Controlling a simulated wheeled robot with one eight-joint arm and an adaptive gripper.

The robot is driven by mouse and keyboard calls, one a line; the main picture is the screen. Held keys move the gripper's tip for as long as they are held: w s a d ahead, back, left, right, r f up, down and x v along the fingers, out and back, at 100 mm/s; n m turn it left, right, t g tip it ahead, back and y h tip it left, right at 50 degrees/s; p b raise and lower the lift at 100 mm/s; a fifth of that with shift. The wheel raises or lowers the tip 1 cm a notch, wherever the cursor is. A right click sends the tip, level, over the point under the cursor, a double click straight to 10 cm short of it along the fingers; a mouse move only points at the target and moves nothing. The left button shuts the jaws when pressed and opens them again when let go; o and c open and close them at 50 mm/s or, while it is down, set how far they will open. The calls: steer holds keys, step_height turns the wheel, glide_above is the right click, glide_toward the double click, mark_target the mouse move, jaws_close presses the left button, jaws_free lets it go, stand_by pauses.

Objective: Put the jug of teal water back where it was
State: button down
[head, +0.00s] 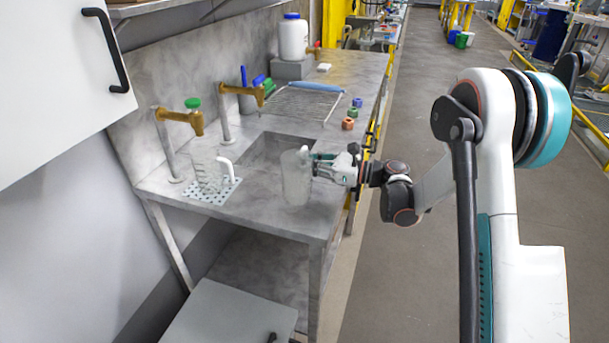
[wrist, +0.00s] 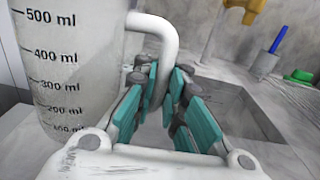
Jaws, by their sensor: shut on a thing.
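A clear measuring jug (head: 296,178) with a white handle is at the front right of the counter, in front of the sink. Its black ml marks show in the wrist view (wrist: 70,70). No teal water shows in it; it looks pale and greyish. My gripper (head: 314,165) is at its right side, and its teal-padded fingers (wrist: 165,100) are shut around the white handle (wrist: 160,32). The jug is upright; I cannot tell whether its base touches the counter. A second clear jug (head: 206,168) with a white handle stands on the perforated drain plate (head: 222,192) under the green-knobbed tap (head: 191,116).
The sink (head: 262,155) lies behind the held jug, with a blue-knobbed tap (head: 250,92) over it. A wire rack (head: 300,105), small coloured pieces (head: 348,124) and a white blue-lidded bottle (head: 293,37) stand farther back. Bare counter (head: 250,200) lies between the two jugs.

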steer(key=shift+f+b, duration=0.55)
steer(key=shift+f, duration=1.25)
steer(key=shift+f, duration=0.1)
steer(key=c, duration=1.7)
jaws_free()
